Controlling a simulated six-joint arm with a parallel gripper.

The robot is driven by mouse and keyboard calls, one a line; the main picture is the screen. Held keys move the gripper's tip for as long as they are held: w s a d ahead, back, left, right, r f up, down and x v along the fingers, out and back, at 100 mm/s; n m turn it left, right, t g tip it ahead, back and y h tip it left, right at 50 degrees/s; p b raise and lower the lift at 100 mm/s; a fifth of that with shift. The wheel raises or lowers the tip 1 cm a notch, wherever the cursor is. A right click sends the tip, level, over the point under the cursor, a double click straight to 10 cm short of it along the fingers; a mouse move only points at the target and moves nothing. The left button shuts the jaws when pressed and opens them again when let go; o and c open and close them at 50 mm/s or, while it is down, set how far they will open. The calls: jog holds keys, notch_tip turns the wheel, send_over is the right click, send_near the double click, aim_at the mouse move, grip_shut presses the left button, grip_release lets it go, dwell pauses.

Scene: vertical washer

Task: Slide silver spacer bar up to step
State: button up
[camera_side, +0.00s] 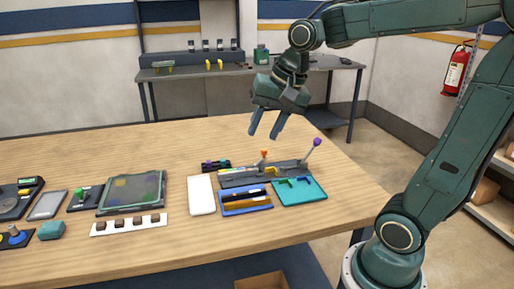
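My gripper (264,135) hangs above the table, over the back edge of a dark grey fixture (235,182). Its two blue-grey fingers are apart with nothing between them, pointing down and slightly left. I cannot clearly make out the silver spacer bar or the step at this size; the gripper touches neither the fixture nor the table.
In front of the fixture lie a blue tray (233,212) with dark and orange bars and a teal tray (305,199) with small angled pieces. A white block (201,195) is to the left. Further left are a framed panel (132,192) and several devices. The back of the table is clear.

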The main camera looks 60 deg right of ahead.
jog(key=w+d+f+m, duration=0.1)
jog(key=w+d+m, duration=0.3)
jog(key=w, duration=0.1)
jog(key=m+g+y, duration=0.1)
jog(key=m+y, duration=0.2)
jog(key=m, duration=1)
send_over(246, 170)
jog(key=s+d, duration=0.2)
notch_tip(246, 170, down, 12)
jog(key=shift+d, duration=0.15)
jog(key=shift+s+f, duration=0.1)
jog(key=shift+x, duration=6.8)
jog(key=shift+s+d+f, duration=0.1)
jog(key=shift+d, duration=0.05)
grip_shut()
jog(key=shift+s+d, duration=0.8)
